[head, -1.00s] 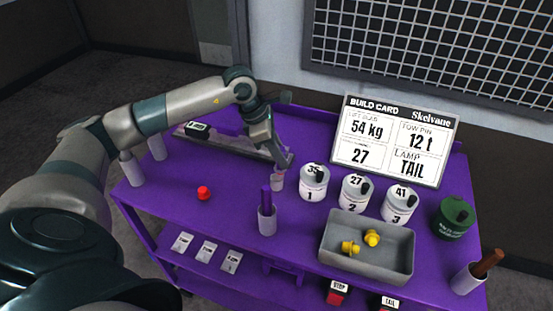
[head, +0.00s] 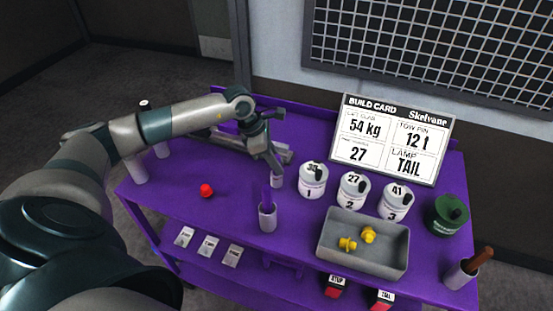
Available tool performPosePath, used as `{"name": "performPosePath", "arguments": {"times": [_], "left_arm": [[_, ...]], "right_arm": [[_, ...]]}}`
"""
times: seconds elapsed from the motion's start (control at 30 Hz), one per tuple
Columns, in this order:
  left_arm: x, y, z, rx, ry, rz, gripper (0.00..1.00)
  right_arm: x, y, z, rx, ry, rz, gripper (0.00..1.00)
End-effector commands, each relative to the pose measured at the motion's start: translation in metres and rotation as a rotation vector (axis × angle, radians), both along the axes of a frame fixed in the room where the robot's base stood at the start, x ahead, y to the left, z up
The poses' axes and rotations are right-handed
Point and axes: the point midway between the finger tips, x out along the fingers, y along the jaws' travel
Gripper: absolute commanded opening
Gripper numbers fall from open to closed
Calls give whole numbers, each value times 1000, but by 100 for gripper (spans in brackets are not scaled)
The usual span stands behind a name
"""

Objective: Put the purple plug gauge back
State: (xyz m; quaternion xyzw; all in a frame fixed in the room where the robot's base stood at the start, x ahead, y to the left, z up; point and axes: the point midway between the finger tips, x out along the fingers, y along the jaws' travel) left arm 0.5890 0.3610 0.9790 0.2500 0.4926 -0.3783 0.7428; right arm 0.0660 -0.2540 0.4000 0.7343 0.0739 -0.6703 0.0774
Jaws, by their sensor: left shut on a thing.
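A purple upright handle, which looks like the purple plug gauge (head: 266,192), stands in a white cup (head: 267,218) near the table's front middle. My right gripper is not in view.
Three numbered white castings (head: 354,190) and a green canister (head: 448,214) stand right of my gripper. A grey tray (head: 330,256) holds yellow parts. A red knob (head: 206,190) lies left. A build card (head: 391,140) stands behind. The front-left tabletop is mostly clear.

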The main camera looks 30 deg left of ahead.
Motion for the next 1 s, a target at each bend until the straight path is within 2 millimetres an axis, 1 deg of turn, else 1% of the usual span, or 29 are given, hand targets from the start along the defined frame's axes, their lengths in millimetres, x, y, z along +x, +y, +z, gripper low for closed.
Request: {"name": "performPosePath", "arguments": {"times": [0.27, 0.53, 0.57, 0.6, 0.63, 1.0], "left_arm": [[1, 0, -1, 0, -2, -1, 0], [0, 0, -7, 0, -2, -1, 0], [0, 0, -7, 1, -1, -1, 23], [0, 0, -6, 1, -1, -1, 32], [0, 0, -6, 1, -1, 0, 37], [0, 0, -5, 0, 0, 0, 37]], "right_arm": [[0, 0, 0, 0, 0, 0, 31], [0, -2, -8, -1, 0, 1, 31], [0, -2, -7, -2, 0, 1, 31], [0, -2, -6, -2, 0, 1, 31], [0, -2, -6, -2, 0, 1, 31], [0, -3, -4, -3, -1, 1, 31]]}}
